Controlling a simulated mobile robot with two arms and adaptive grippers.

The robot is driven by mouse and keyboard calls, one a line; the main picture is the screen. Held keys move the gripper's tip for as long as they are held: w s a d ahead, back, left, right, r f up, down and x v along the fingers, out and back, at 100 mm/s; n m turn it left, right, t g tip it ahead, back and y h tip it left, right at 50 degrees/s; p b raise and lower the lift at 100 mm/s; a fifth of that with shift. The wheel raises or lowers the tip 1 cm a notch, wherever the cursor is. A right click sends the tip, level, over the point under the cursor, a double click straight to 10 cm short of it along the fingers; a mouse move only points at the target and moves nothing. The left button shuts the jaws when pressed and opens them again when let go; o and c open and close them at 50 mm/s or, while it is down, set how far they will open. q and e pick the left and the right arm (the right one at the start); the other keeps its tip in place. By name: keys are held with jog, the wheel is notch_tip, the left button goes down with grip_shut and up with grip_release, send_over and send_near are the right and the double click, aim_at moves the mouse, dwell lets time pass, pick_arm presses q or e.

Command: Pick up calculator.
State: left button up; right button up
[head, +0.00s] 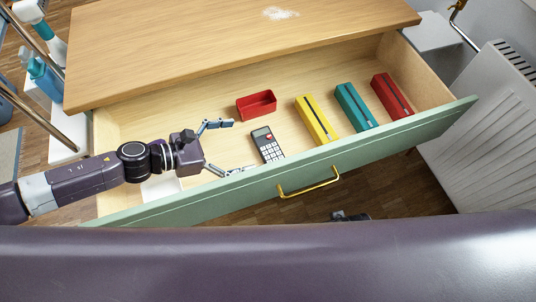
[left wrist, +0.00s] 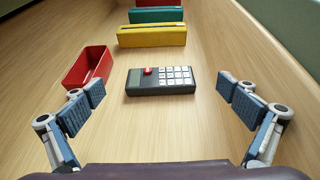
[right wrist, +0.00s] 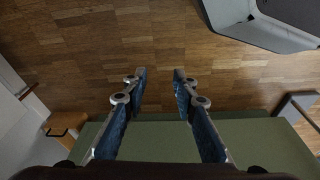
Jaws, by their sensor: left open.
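A dark grey calculator (head: 267,146) with white keys and one red key lies flat in the open drawer (head: 160,218). In the left wrist view the calculator (left wrist: 160,81) is straight ahead, crosswise beyond the fingertips. My left gripper (head: 238,147) is open and empty inside the drawer, just left of the calculator and apart from it. Its two fingers (left wrist: 160,100) show on either side of the calculator in the left wrist view. My right gripper (right wrist: 158,78) is open and empty over the wooden floor, beyond a green panel.
A red open box (head: 256,105) lies behind the calculator, close to one left finger. Yellow (head: 317,120), teal (head: 356,107) and red (head: 392,96) long boxes lie to its right. The green drawer front with a yellow handle (head: 308,182) is near. A white radiator (head: 500,120) stands at right.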

aim_at(267, 146)
pick_arm(q)
notch_tip(267, 146, down, 4)
jog(key=shift+r+b, duration=0.15)
jog(key=shift+b, duration=1.05)
jog(key=x, duration=0.7)
jog(key=shift+w+b, duration=0.15)
jog(key=shift+b, duration=0.2)
jog(key=shift+w+d, duration=0.15)
jog(key=shift+d, duration=0.2)
pick_arm(e)
jog(key=r, duration=0.2)
jog(key=w+r, duration=0.1)
jog(key=r, duration=0.2)
jog(key=shift+w+r, duration=0.25)
jog(key=shift+r, duration=0.05)
pick_arm(q)
jog(key=shift+c, duration=0.3)
jog(key=c, duration=0.8)
